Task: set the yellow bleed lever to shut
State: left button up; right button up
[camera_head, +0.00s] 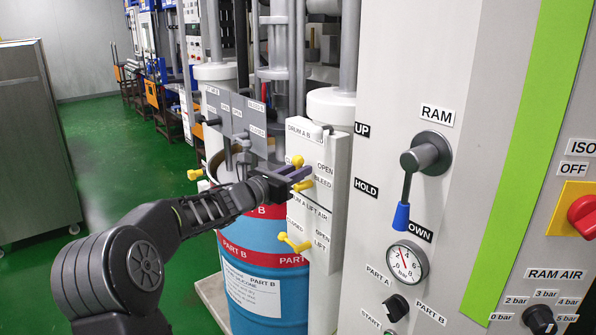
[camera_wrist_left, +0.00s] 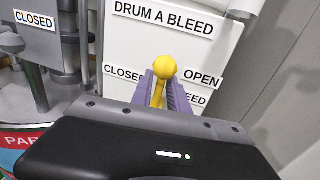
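The yellow bleed lever (camera_wrist_left: 166,67) stands out from the white panel marked DRUM A BLEED in the left wrist view. Its round knob shows between the CLOSED label on the left and the OPEN label on the right. In the head view its knob (camera_head: 297,161) shows just above my left gripper (camera_head: 293,173). The purple fingers (camera_wrist_left: 165,95) are close together on both sides of the lever's stem and look shut on it, with the knob beyond them. The gripper body hides the lower part of the panel in the wrist view. My right gripper is in neither view.
Another yellow lever (camera_head: 295,243) sits lower on the white panel, by the lift air labels. A grey plate (camera_head: 236,120) with levers stands left of the panel. A blue and red drum (camera_head: 262,265) is below. The ram lever (camera_head: 402,215) is on the cabinet to the right.

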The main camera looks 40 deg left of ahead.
pick_arm(q)
grip_shut()
dwell(1.1)
